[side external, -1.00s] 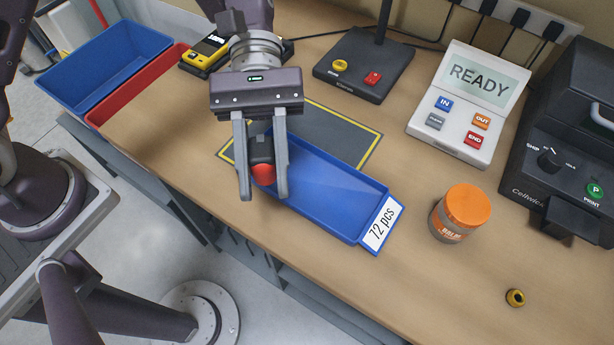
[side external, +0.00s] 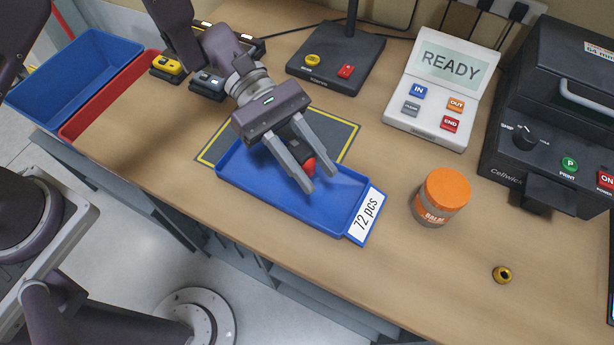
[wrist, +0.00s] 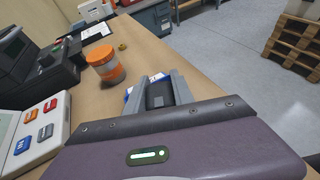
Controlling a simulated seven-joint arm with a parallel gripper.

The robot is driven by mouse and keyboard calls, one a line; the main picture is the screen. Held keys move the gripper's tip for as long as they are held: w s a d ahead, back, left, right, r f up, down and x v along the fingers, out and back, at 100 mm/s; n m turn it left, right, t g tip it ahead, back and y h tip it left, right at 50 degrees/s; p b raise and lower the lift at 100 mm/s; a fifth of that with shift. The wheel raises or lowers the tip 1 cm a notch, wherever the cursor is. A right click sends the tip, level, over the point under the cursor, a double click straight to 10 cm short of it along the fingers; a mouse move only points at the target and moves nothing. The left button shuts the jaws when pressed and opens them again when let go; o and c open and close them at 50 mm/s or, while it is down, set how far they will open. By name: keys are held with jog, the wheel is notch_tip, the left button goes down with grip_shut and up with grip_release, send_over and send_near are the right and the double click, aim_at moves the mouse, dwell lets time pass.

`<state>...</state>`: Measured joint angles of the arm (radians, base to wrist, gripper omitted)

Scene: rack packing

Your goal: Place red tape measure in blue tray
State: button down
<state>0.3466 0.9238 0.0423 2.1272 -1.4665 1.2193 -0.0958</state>
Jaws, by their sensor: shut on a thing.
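The blue tray (side external: 235,178), labelled "72 pcs", lies on the bench partly over a grey mat with a yellow border. My gripper (side external: 320,181) is tilted over the middle of the tray, its fingers slanting down to the right. It is shut on the red tape measure (side external: 309,166), whose red and black body shows between the fingers. I cannot tell whether the tape measure touches the tray floor. In the wrist view, a dark part of the tape measure (wrist: 157,95) shows between the fingers; the tray is mostly hidden there.
A READY panel (side external: 440,95), a black printer (side external: 550,120) and a black stand (side external: 335,65) are behind. Blue (side external: 75,80) and red (side external: 110,95) bins are at left.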

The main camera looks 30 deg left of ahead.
notch_tip(320, 180, down, 5)
jog(key=shift+f, duration=0.1)
jog(key=c, duration=1.1)
grip_release()
